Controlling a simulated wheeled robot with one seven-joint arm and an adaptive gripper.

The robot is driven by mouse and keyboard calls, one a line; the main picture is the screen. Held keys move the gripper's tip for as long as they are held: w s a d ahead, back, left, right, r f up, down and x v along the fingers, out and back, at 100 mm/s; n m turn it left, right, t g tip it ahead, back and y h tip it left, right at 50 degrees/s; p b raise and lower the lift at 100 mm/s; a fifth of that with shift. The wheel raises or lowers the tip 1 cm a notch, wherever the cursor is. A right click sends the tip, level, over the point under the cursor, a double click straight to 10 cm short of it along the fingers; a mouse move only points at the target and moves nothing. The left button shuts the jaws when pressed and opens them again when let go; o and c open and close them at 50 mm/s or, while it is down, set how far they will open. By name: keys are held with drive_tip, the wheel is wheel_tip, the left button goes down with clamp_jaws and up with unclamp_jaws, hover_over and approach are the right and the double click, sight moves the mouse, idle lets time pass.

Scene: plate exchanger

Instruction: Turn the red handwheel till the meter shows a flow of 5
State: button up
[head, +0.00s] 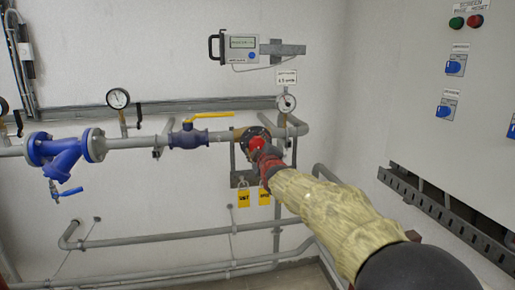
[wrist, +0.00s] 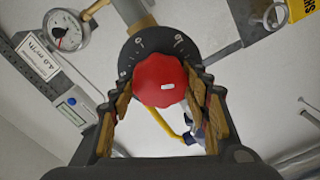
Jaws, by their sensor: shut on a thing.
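The red handwheel (wrist: 161,80) sits in front of a dark round dial with white numbers (wrist: 138,57), filling the middle of the wrist view. In the head view the handwheel (head: 257,143) shows at the right end of the pipe, partly hidden by my arm. My gripper (wrist: 160,98) has its two brown-padded fingers on either side of the handwheel and is shut on it. The meter (head: 243,45) is a grey box with a small green display on the wall above the pipe. It also shows in the wrist view (wrist: 70,108). Its digits are too small to read.
A yellow-handled valve (head: 190,136) and a blue strainer (head: 62,152) sit on the pipe to the left. Round gauges (head: 118,98) stand above it. Yellow tags (head: 243,198) hang below the handwheel. A grey cabinet (head: 435,90) stands at right.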

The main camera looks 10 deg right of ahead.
drive_tip(key=shift+f+n, duration=0.25)
drive_tip(key=shift+n, duration=0.85)
drive_tip(key=o, duration=1.2)
drive_tip(key=shift+r, duration=0.15)
drive_tip(key=shift+c, duration=0.2)
drive_tip(key=s, duration=1.2)
